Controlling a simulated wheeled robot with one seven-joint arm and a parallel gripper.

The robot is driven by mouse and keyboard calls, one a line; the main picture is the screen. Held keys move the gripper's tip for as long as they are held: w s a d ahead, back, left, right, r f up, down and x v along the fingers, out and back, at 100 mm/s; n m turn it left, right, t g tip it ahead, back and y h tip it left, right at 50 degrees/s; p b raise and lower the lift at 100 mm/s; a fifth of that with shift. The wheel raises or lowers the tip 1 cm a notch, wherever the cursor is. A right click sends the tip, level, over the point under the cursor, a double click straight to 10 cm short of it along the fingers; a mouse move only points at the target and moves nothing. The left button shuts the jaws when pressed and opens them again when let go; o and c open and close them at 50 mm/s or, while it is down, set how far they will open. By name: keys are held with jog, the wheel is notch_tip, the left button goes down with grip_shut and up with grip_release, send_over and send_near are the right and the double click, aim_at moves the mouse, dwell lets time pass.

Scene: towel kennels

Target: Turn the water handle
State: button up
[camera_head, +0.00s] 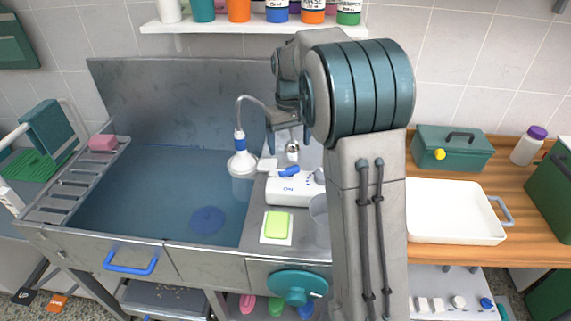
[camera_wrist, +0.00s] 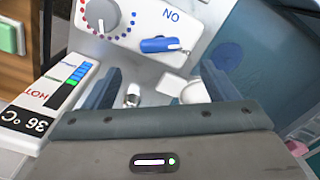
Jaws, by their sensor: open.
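The water handle (camera_head: 289,172) is a small blue lever on a white control box (camera_head: 288,193) at the right edge of the tub. In the wrist view the blue handle (camera_wrist: 160,45) lies sideways beside the letters of its label, which appear upside down. A grey dial (camera_wrist: 102,13) sits on the same box. My gripper (camera_wrist: 160,78) is open and empty, with one blue-grey finger on each side of the picture. The handle shows ahead of the gap between the fingers, and they appear apart from it.
A shower head (camera_head: 242,163) on a curved hose stands by the water-filled tub (camera_head: 150,190). A temperature display (camera_wrist: 65,95) reads 36 °C. A green sponge (camera_head: 277,225) lies in front of the box. A white tray (camera_head: 455,211) is on the wooden counter at right.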

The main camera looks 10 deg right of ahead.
aim_at(289, 168)
notch_tip(289, 168, down, 8)
jog(key=shift+f+p, duration=0.25)
jog(key=shift+p, duration=0.15)
jog(key=c, duration=1)
